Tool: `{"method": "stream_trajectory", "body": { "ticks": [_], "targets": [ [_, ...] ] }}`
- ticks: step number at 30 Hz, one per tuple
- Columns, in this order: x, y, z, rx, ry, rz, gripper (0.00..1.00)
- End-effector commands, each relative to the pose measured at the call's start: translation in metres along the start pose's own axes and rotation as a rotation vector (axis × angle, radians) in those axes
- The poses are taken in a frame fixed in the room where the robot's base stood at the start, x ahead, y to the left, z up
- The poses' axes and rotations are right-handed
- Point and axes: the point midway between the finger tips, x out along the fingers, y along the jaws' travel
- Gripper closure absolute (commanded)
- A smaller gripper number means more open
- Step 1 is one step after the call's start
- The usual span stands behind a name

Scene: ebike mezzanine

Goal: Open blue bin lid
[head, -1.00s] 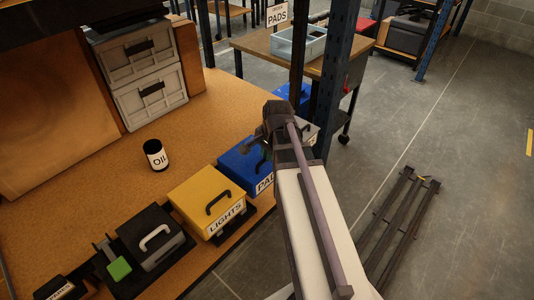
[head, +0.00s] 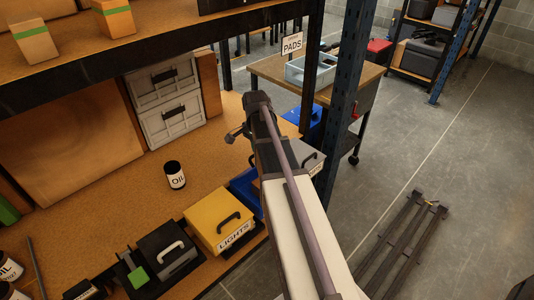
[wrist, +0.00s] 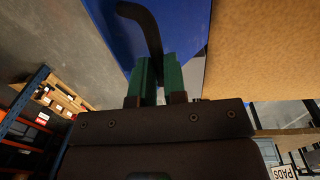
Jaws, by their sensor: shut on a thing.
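The blue bin (head: 241,187) stands on the workbench at the right of the yellow bin in the head view. It is partly hidden behind my arm. The wrist view shows a blue panel, which looks like the bin's lid (wrist: 185,32), with a dark curved handle (wrist: 148,28). My gripper (wrist: 158,76) has its green fingertips shut on this handle.
The yellow LIGHTS bin (head: 216,214), a dark bin (head: 160,250) and an OIL can (head: 175,175) stand on the workbench (head: 165,210). A blue rack post (head: 345,105) rises close to my arm at the right. A dark shelf beam (head: 150,65) crosses above the bench.

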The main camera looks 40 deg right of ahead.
Motion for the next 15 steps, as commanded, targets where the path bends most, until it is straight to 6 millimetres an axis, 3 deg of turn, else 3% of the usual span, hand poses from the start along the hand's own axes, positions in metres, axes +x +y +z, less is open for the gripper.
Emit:
{"method": "stream_trajectory", "body": {
  "ticks": [1, 15],
  "targets": [
    [-0.005, -0.012, -0.001, -0.003, -0.001, -0.007, 1.00],
    [-0.015, -0.081, 0.000, -0.003, -0.001, -0.004, 1.00]
  ]
}}
